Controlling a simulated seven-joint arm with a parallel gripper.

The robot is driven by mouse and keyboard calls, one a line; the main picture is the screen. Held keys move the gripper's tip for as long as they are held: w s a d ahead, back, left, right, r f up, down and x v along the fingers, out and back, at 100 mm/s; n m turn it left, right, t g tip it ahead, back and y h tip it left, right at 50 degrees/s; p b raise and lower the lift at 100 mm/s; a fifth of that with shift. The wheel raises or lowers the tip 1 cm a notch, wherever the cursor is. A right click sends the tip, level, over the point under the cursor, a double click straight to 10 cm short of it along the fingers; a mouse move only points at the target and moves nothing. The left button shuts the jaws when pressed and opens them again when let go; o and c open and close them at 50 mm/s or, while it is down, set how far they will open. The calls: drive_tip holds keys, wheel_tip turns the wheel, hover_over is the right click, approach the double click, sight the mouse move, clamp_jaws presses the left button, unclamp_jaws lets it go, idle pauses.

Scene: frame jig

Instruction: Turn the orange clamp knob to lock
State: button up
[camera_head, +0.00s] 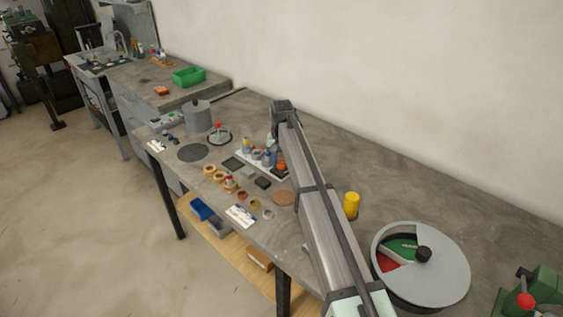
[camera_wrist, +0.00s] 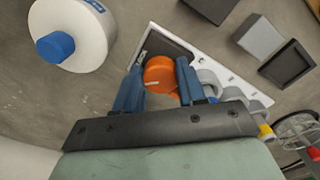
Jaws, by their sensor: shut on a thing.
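The orange clamp knob (camera_wrist: 160,75) shows in the wrist view near the middle, with a short pale mark on its face. It sits over a dark square on a white base plate (camera_wrist: 225,75). My gripper (camera_wrist: 158,84) has its two blue fingers on either side of the knob and is shut on it. In the head view the orange knob (camera_head: 281,165) shows beside my arm, at the right end of the jig. My arm hides part of the jig, and the fingers are hard to make out there.
In the wrist view a white cylinder with a blue cap (camera_wrist: 72,35) stands at left, and grey and dark blocks (camera_wrist: 259,37) lie at upper right. In the head view a yellow cylinder (camera_head: 351,204) and a round grey dial container (camera_head: 440,275) stand right of my arm.

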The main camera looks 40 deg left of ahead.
sight(281, 162)
drive_tip(key=m, duration=0.4)
drive_tip(key=shift+m, duration=0.3)
drive_tip(key=shift+a+m, duration=0.1)
drive_tip(key=shift+m, duration=1.8)
drive_tip(key=o, duration=1.1)
drive_tip(key=shift+c, duration=0.2)
drive_tip(key=shift+r, duration=0.1)
wheel_tip(281, 162, up, 14)
drive_tip(key=shift+f, duration=0.2)
